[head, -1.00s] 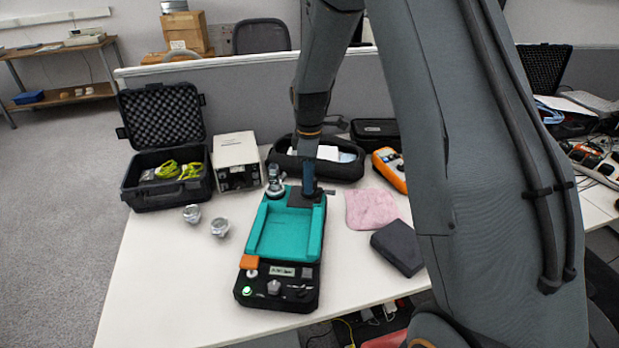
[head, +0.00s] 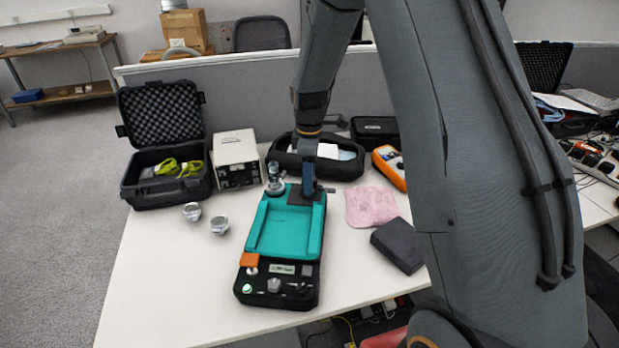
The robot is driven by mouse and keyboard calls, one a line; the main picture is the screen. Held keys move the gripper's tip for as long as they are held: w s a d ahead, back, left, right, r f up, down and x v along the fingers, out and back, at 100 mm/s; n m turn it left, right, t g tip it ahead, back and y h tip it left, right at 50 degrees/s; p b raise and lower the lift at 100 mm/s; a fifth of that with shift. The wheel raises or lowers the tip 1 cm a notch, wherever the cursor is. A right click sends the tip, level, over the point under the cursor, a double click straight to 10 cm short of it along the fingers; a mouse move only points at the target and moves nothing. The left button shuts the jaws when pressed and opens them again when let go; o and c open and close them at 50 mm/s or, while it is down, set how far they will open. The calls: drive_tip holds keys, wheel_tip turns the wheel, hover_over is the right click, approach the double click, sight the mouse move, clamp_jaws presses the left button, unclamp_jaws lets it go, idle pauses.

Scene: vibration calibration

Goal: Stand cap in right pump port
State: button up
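A teal and black device (head: 287,228), which looks like the pump unit, lies on the white table with its control panel toward me. A silver fitting (head: 275,180) stands upright at its back left corner. My gripper (head: 309,195) points down at its back right corner, over or against a dark block there. The fingertips and anything between them are too small and dark to make out, and the right port is hidden. Two silver cap-like pieces, one farther left (head: 192,211) and one nearer the device (head: 220,225), lie on the table left of the device.
A black foam-lined case (head: 165,165) stands open at the back left, beside a cream box (head: 236,160). A black pouch (head: 345,168) and an orange meter (head: 390,168) lie behind. A pink cloth (head: 371,207) and a dark block (head: 398,246) lie right. The table's front left is clear.

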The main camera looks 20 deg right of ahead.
drive_tip(key=shift+o, duration=0.6)
wheel_tip(320, 180, up, 7)
drive_tip(key=shift+r+b, duration=0.15)
drive_tip(key=shift+b, duration=0.75)
drive_tip(key=shift+s+r, duration=0.25)
drive_tip(key=shift+s, duration=0.05)
drive_tip(key=s+f+m, duration=0.1)
drive_tip(key=s+m, duration=1.2)
drive_tip(key=s, duration=1.1)
drive_tip(key=shift+s+m+t, duration=0.3)
drive_tip(key=shift+t, duration=0.1)
